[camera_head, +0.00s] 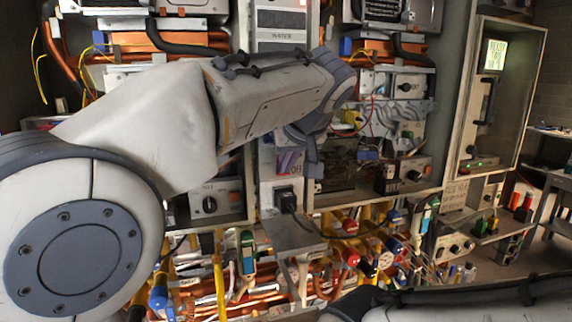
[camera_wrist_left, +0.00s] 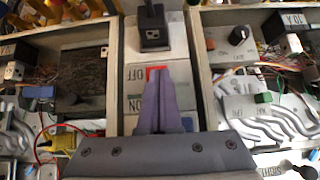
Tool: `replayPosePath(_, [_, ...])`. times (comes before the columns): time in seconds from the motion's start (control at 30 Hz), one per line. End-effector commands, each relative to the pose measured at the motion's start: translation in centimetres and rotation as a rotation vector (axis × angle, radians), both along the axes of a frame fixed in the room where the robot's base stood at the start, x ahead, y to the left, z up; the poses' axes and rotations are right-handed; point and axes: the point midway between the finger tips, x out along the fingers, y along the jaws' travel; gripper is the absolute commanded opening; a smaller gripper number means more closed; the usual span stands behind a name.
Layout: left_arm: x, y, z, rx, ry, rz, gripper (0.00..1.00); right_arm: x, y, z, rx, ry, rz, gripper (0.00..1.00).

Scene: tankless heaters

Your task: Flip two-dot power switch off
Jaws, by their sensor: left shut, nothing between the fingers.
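A pale switch panel (camera_wrist_left: 174,42) with upside-down OFF and ON lettering shows in the left wrist view. A small red part (camera_wrist_left: 150,70), likely the switch, sits beside the OFF lettering, mostly hidden behind my fingertips. I cannot make out two dots on it. My left gripper (camera_wrist_left: 157,74) is shut and empty, its purple fingers in front of the panel over the red part. I cannot tell if they touch it. In the head view my left gripper (camera_head: 289,160) is at the central column, just above a black plug. My right gripper is out of view.
The black plug (camera_head: 287,200) with a cable sits on the column and also shows in the wrist view (camera_wrist_left: 153,38). Open heater boxes with knobs (camera_head: 209,205) and wires flank it. Yellow and copper pipes (camera_head: 220,285) with valves run below. An open cabinet (camera_head: 500,95) stands right.

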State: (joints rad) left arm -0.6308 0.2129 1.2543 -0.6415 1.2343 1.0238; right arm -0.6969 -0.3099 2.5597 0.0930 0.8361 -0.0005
Motion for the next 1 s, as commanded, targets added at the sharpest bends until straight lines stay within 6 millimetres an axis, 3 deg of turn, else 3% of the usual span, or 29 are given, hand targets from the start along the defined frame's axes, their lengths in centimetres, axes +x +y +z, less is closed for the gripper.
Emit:
replayPosePath(0.3, [0.2,0.1,1.9,0.000,-0.011,0.001,0.00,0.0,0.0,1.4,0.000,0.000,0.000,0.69])
replayPosePath(0.67, [0.1,0.1,1.9,0.000,-0.012,0.001,0.00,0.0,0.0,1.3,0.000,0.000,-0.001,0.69])
replayPosePath(1.0, [-3.0,-0.5,4.7,-0.003,-0.012,0.010,0.00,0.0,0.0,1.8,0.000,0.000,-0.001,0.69])
